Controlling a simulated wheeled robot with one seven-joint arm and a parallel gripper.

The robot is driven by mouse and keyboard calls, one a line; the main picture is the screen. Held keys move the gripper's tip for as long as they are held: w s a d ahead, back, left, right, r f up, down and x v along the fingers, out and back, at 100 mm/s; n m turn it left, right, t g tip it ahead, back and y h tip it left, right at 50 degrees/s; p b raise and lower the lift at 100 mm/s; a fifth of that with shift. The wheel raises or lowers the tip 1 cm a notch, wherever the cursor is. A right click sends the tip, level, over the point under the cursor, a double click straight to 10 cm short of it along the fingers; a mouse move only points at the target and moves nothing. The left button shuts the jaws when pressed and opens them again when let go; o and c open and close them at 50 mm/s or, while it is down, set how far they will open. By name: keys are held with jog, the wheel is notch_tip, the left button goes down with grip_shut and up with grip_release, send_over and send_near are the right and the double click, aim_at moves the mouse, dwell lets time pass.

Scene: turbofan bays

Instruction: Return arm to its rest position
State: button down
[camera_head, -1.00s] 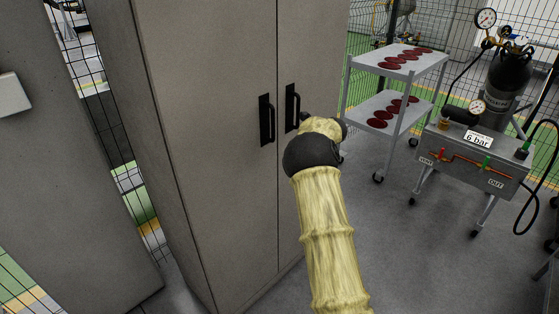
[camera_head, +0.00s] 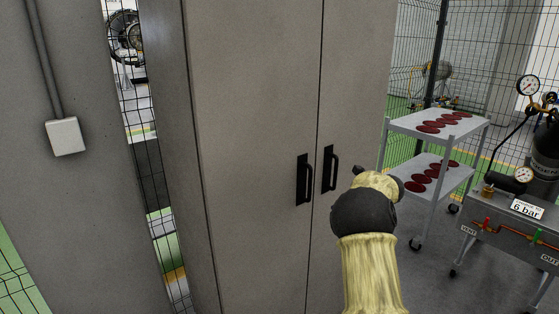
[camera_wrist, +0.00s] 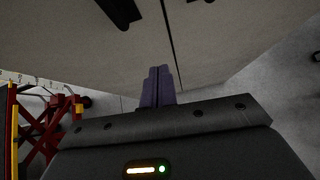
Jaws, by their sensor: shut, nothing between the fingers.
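My gripper (camera_wrist: 158,86) shows in the wrist view with its two dark fingers together and nothing between them. It points toward the lower front of a tall grey-beige cabinet (camera_wrist: 215,45). In the head view my arm, in a yellow sleeve with a black joint, stands in front of the right side of the cabinet (camera_head: 255,130). My gripper is hidden there behind the arm. Both cabinet doors look closed, with two black handles (camera_head: 304,179) (camera_head: 329,169) at the middle seam.
A two-shelf cart (camera_head: 440,130) with dark red discs stands right of the cabinet. A gas cylinder rig with a 6 bar sign (camera_head: 526,210) is at the far right. A grey wall panel with a white box (camera_head: 65,136) is at left. Red and yellow framework (camera_wrist: 35,130) shows in the wrist view.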

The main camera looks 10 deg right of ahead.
jog(key=s+r+m+t+h+p, duration=0.2)
jog(key=s+r+m+h, duration=0.15)
jog(key=m, duration=0.75)
jog(key=s+r+m+t+h+p, duration=0.25)
jog(key=r+m, duration=0.25)
jog(key=m, duration=0.6)
jog(key=s+a+f+m+g, duration=0.2)
jog(key=s+m, duration=0.4)
jog(key=s, duration=0.5)
jog(key=s+a+f+m+g+p, duration=0.1)
jog(key=s+a+f+m+g, duration=0.2)
jog(key=s, duration=0.7)
jog(key=s+a+f+m+g+y+p, duration=0.1)
jog(key=s+a+m+g, duration=0.4)
jog(key=s+m, duration=0.5)
jog(key=shift+s+a+f+m, duration=0.3)
jog(key=shift+s+a+f, duration=0.45)
jog(key=shift+a, duration=0.5)
jog(key=shift+s+r, duration=0.1)
